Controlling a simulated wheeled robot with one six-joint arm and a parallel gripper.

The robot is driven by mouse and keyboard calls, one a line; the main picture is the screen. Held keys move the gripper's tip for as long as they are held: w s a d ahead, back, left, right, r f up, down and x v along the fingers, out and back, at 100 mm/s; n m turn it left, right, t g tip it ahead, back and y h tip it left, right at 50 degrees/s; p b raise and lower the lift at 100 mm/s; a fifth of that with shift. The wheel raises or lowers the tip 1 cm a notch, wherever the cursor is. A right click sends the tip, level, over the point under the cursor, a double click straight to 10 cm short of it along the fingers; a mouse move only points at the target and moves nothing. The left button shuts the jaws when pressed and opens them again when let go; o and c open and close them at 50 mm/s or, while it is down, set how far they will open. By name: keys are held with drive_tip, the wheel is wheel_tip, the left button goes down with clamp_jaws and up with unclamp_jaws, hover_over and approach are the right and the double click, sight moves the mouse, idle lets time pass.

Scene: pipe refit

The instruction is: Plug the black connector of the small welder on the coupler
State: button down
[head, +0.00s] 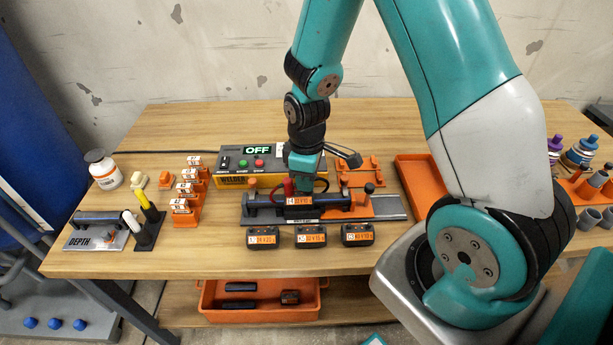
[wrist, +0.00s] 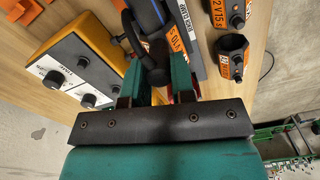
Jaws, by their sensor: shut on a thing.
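The small welder (head: 232,182) is an orange-and-black box at the back of the bench, and its display reads OFF. The coupler (head: 300,202), black with an orange label, sits on a dark pipe in the clamp rig in front of it. My gripper (head: 303,178) points down just above and behind the coupler. In the wrist view its green fingers are closed around the black connector (wrist: 155,74), whose cable loops up and left. Whether the connector touches the coupler's terminal is hidden. A red connector (head: 288,187) stands at the left of the coupler, partly behind my fingers.
Several spare couplers (head: 310,237) lie along the front of the rig (head: 386,206). A depth gauge (head: 95,232) and markers (head: 148,213) stand at left. An orange tray (head: 419,180) is to the right. Bare bench shows at front left.

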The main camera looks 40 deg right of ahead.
drive_tip(key=shift+f, duration=0.25)
idle(0.4)
drive_tip(key=c, duration=0.7)
unclamp_jaws()
drive_tip(key=shift+r, duration=0.1)
wheel_tip(320, 180, up, 7)
drive_tip(key=p, duration=0.6)
drive_tip(key=shift+r, duration=0.2)
